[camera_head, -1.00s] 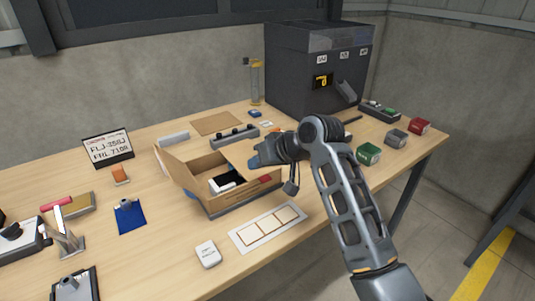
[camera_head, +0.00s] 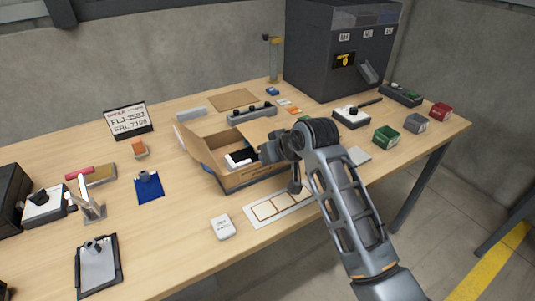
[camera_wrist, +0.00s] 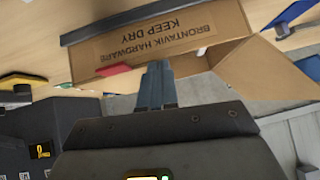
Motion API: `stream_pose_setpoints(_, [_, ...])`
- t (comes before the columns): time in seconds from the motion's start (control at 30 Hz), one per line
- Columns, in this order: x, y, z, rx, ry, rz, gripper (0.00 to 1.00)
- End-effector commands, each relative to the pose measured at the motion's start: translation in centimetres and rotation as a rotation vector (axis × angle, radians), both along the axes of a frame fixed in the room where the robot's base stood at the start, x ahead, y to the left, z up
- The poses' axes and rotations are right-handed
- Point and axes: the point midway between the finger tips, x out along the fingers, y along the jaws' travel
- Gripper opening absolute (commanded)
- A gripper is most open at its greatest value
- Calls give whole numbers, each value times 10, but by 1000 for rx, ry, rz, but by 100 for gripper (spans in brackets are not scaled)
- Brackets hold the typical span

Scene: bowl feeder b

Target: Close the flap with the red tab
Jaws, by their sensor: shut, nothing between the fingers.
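The open cardboard box (camera_head: 238,180) stands mid-table in the head view, its left flap (camera_head: 197,147) raised. Dark and white contents show inside. In the wrist view the box's printed panel (camera_wrist: 160,45) appears upside down, with a raised flap (camera_wrist: 265,70) at the right. The red tab (camera_wrist: 113,70) shows at that panel's lower edge; my arm seems to hide it in the head view. My gripper (camera_wrist: 155,68) is shut and empty, its blue fingertips over the panel's edge near the tab. I cannot tell whether they touch. In the head view the wrist is at the box's right end.
The large dark machine (camera_head: 335,60) stands at the back right. Green (camera_head: 386,137) and red (camera_head: 440,112) bins sit right of my arm.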

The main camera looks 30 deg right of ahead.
Motion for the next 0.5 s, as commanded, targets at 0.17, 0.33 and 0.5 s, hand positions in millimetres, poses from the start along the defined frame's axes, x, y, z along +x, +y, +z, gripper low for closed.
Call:
stream_pose_setpoints(0.17, [0, 0, 0, 0, 0, 0, 0])
stream_pose_setpoints(0.33, [0, 0, 2, 1, 0, -1, 0])
stream_pose_setpoints(0.5, [0, 0, 9, 1, 0, 0, 0])
